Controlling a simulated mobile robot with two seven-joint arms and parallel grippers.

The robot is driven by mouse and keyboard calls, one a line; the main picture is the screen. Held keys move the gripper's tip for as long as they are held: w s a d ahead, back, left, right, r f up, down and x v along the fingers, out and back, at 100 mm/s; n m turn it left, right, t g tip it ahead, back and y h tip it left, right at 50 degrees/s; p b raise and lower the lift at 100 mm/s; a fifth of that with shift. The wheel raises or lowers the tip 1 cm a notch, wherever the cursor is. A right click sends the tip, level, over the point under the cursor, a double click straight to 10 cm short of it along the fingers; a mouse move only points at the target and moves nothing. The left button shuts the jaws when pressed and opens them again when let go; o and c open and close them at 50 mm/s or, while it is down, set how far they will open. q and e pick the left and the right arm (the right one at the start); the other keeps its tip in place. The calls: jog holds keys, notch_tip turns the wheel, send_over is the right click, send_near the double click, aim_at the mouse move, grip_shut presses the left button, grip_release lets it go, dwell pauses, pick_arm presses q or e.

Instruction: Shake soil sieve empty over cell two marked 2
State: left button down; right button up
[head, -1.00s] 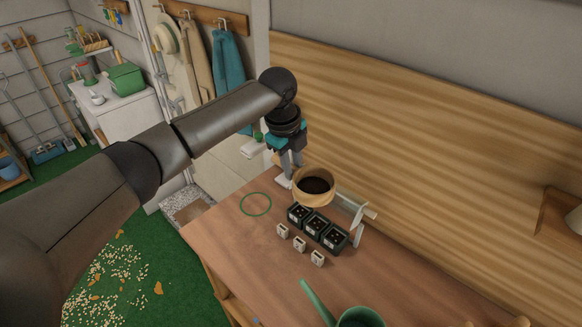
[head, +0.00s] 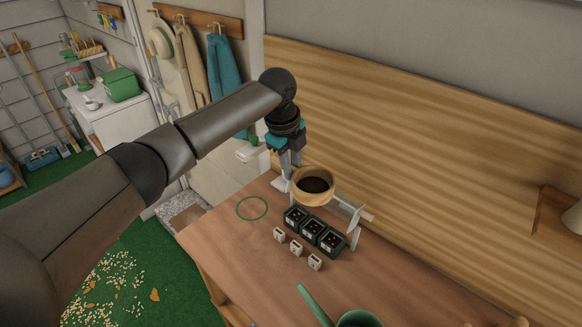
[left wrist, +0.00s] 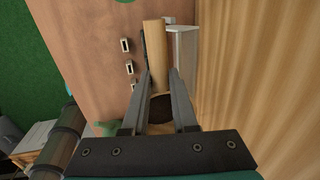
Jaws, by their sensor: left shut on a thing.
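The soil sieve (head: 313,200) is a round wooden-rimmed bowl with dark soil inside. My left gripper (head: 288,180) is shut on its left side and holds it above the table, roughly level. In the left wrist view, the pale wooden rim (left wrist: 155,45) lies between the fingers, with dark soil below. Three black cells (head: 313,231) stand in a row just below and right of the sieve in the head view. Three small pale marker blocks (head: 296,248) stand in front of them; their numbers are too small to read. My right gripper is not in view.
A pale stand (head: 354,216) rises behind the cells, by the wooden wall panel. A green ring (head: 252,208) lies on the table (head: 225,235) to the left. A green watering can (head: 358,319) stands at the near edge. The table's left part is mostly clear.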

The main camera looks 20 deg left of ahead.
pick_arm(q)
jog(key=shift+w+d+b, duration=0.15)
jog(key=shift+w+b, duration=0.2)
jog(key=shift+w, duration=0.2)
jog(key=shift+w+d+b, duration=0.15)
jog(key=shift+w+b, duration=0.15)
jog(key=shift+w, duration=0.25)
jog(key=p, duration=0.1)
jog(key=s+p, duration=0.1)
jog(key=shift+s+a+r+p, duration=0.1)
jog(key=shift+s+a+p, duration=0.2)
jog(key=shift+p, duration=0.05)
jog(key=p, duration=0.3)
jog(key=w+b, duration=0.1)
jog(key=w+d+b, duration=0.1)
jog(key=w+b, duration=0.1)
jog(key=shift+d, duration=0.1)
dwell(0.9)
